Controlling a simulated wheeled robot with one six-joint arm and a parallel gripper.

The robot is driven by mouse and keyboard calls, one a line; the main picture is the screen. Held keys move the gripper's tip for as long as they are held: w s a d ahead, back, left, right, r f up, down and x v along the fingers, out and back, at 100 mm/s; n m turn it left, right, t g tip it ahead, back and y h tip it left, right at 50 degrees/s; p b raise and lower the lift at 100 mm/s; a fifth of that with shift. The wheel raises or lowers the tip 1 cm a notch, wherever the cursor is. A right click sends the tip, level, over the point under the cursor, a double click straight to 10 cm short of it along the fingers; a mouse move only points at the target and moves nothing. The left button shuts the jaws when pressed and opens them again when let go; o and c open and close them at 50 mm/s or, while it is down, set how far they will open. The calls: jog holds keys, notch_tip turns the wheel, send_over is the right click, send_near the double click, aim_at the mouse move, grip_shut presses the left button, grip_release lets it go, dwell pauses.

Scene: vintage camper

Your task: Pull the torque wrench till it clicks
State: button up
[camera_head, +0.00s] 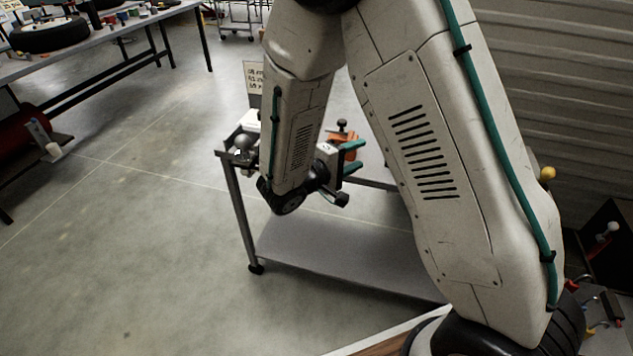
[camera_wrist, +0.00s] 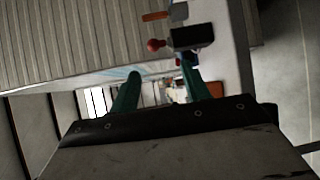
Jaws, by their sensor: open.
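My gripper (camera_head: 355,157) has two teal fingers, spread apart with nothing visible between them. It is over the grey cart (camera_head: 330,268), partly hidden by my own arm. In the wrist view my gripper (camera_wrist: 162,82) is also open, the two fingers pointing away. Beyond the right finger are a black block (camera_wrist: 192,37) and a red ball-ended part (camera_wrist: 156,45). An orange object (camera_head: 345,143) with a dark knob is just behind the fingers in the head view. I cannot make out the torque wrench for certain in either view.
A sign (camera_head: 253,78) and a grey ball (camera_head: 243,142) are at the cart's left end. A long workbench (camera_head: 110,45) with a tire (camera_head: 50,36) stands at the upper left. A ribbed wall (camera_head: 575,90) is on the right. The floor left of the cart is clear.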

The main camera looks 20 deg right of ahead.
jog(key=w+a+f+n+t+y, duration=0.3)
jog(key=a+f+t, duration=0.2)
jog(key=f, duration=0.3)
jog(key=w+a+f+n+t+y, duration=0.25)
jog(key=a+f+t, duration=0.2)
jog(key=f, duration=0.35)
jog(key=shift+n+g, duration=0.25)
jog(key=shift+n, duration=0.1)
jog(key=x, duration=0.6)
jog(key=shift+w, duration=0.3)
